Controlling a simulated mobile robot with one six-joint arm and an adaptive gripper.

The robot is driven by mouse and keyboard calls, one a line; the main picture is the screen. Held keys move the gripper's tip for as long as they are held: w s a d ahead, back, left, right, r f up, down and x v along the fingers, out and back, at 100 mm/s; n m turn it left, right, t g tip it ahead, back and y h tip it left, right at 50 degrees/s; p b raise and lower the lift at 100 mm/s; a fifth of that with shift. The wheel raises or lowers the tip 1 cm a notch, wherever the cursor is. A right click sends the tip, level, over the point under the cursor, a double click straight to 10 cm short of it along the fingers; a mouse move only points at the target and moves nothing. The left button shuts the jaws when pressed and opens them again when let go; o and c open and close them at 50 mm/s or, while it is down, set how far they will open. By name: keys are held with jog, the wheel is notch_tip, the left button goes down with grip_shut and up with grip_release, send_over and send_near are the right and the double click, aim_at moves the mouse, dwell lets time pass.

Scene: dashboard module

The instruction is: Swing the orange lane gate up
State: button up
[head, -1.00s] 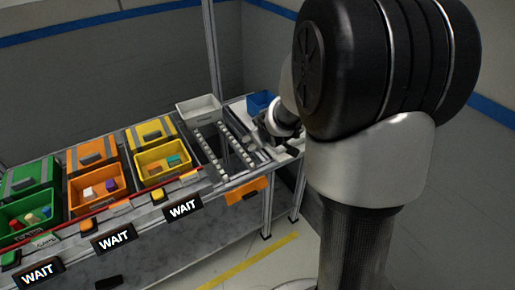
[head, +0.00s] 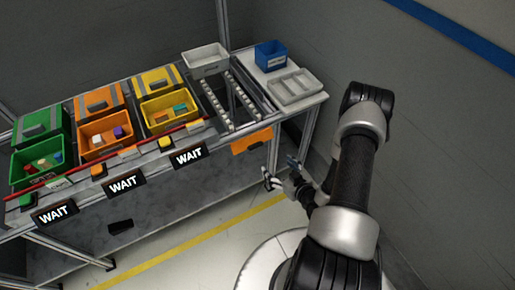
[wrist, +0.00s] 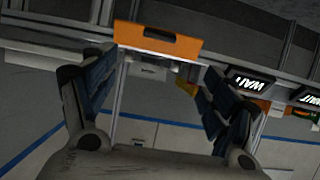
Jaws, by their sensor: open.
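The orange lane gate (head: 251,140) hangs down at the front edge of the bench, below the end of the roller lane (head: 231,101). In the wrist view it is an orange plate (wrist: 158,42) with a dark slot, just beyond the fingers. My gripper (head: 281,171) is in front of the bench, low and right of the gate in the head view. In the wrist view my gripper (wrist: 160,68) has its fingers spread wide, with nothing between them. The gate's lower edge overlaps the left fingertip's outline; I cannot tell whether they touch.
Green (head: 36,155), orange (head: 106,133) and yellow (head: 168,108) bins stand along the bench. WAIT signs (head: 188,154) jut from its front. A white bin (head: 205,60), blue box (head: 271,54) and grey tray (head: 295,87) are at the right end. Floor in front is open.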

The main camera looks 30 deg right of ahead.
aim_at(257, 146)
jog(key=b+x, duration=0.5)
jog(key=x, duration=1.2)
jog(key=shift+w, duration=0.2)
jog(key=shift+c, duration=0.5)
jog(key=c, duration=1.4)
